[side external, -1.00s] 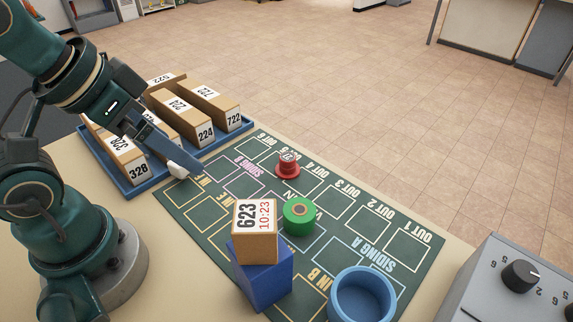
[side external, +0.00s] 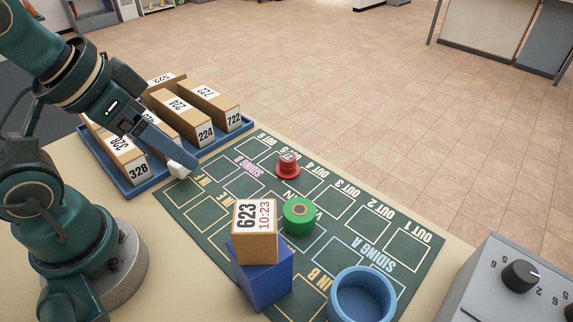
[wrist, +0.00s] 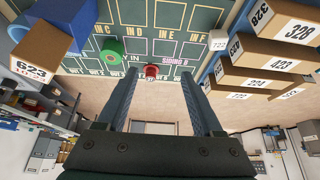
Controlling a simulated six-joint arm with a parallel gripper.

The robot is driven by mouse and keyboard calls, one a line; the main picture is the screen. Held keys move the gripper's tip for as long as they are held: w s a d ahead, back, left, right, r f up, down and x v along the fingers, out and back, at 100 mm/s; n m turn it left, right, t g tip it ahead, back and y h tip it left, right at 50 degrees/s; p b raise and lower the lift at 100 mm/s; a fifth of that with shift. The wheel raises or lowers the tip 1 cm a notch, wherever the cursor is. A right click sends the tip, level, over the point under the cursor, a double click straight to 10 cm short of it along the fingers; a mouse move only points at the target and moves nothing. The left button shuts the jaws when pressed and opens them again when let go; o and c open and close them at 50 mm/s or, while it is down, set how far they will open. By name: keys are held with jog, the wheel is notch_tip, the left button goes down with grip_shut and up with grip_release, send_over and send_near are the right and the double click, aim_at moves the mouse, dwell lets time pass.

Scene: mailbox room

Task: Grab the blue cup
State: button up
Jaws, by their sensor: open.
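The blue cup (side external: 361,301) is round, open-topped and hollow. It stands at the front right corner of the green mat in the side view, clear of my gripper. A blue rounded shape at the left edge of the wrist view (wrist: 17,33) appears to be the same cup, partly cut off. My gripper (side external: 188,165) is at the mat's left end, far from the cup. In the wrist view its two fingers (wrist: 158,82) are spread apart with nothing between them.
A blue block (side external: 262,283) carries the box marked 623 (side external: 254,232), left of the cup. A green cylinder (side external: 298,216) and a red piece (side external: 287,167) stand on the mat. A blue tray (side external: 128,190) of boxes and a grey dial box (side external: 510,285) flank the mat.

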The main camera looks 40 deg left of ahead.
jog(key=shift+c, duration=1)
